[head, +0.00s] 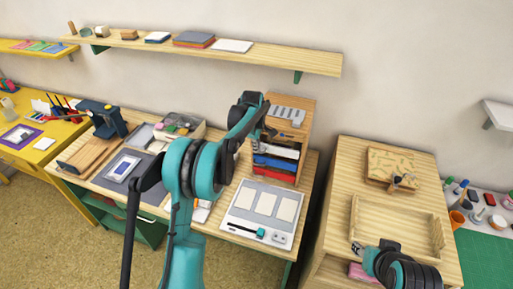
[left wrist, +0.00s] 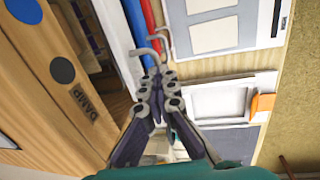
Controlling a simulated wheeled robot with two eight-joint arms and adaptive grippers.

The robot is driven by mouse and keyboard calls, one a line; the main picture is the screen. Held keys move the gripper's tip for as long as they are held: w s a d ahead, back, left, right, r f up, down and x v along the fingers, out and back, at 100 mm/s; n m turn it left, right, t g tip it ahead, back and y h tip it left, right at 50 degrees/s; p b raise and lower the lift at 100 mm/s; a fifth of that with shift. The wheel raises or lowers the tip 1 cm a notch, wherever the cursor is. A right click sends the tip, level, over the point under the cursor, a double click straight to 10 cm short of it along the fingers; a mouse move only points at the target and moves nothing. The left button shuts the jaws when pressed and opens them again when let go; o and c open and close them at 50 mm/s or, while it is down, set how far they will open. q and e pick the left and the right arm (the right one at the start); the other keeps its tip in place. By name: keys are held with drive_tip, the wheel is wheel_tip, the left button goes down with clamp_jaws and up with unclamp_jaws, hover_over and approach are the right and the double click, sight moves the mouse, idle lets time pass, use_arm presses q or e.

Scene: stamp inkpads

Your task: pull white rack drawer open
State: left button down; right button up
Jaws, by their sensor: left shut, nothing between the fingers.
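The wooden rack (head: 290,112) stands on the left table against the wall, with black, white, blue and red fronts stacked in it. The white drawer (head: 284,151) is above the blue (head: 275,163) and red ones; it seems to show as a pale strip (left wrist: 116,38) in the left wrist view. My left gripper (head: 262,131) is at the rack's front left. In the left wrist view its hooked fingertips (left wrist: 152,50) are together and empty, close to the coloured fronts; contact is unclear. My right gripper (head: 372,247) is over the right cabinet, its jaws too small to judge.
A grey panel with pale cards (head: 262,203) lies in front of the rack. An open box (head: 182,127) stands left of it. The right cabinet bears a shallow wooden tray (head: 398,222) and a patterned board (head: 392,164). A wall shelf (head: 290,55) runs above.

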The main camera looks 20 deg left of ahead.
use_arm(q)
drive_tip(key=c, duration=2.2)
unclamp_jaws()
drive_tip(key=shift+o, duration=1.1)
drive_tip(key=shift+w+f, duration=0.1)
wheel_tip(320, 180, up, 9)
drive_tip(key=s+p, duration=0.1)
drive_tip(key=p, duration=0.4)
drive_tip(key=shift+s, duration=0.25)
wheel_tip(320, 180, up, 12)
drive_tip(key=s, duration=0.2)
drive_tip(key=shift+a, duration=0.15)
drive_tip(key=shift+f, duration=0.15)
